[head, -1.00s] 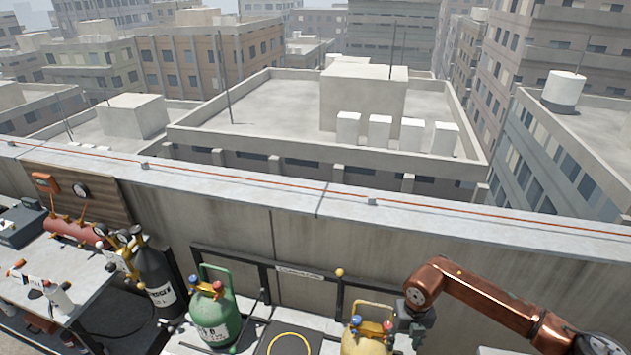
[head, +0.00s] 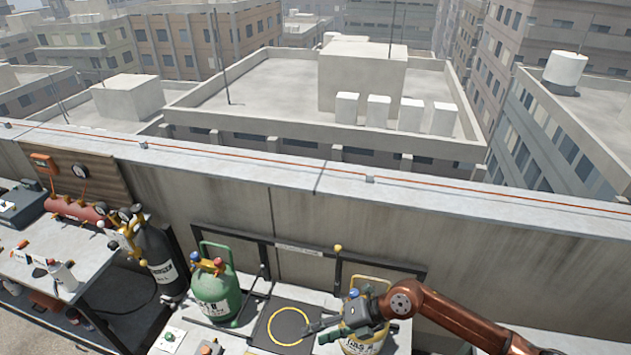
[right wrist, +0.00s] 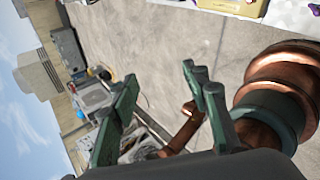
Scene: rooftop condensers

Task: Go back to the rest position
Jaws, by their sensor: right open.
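My right gripper (head: 314,334) hangs in front of the yellow cylinder (head: 362,344) in the head view, its fingers pointing left toward the yellow ring on the dark plate (head: 262,330). It is open, and I see nothing between its fingers. In the right wrist view, the two green-grey fingers (right wrist: 160,105) stand apart with floor visible between them. The right arm's copper links partly cover the yellow cylinder. My left gripper shows in neither view.
A green cylinder (head: 213,296) stands left of the dark plate. A black cylinder (head: 160,262) stands by the left worktable (head: 45,262), which holds gauges and tools. A concrete parapet (head: 300,215) runs behind everything. A small switch box (head: 170,340) sits at the front.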

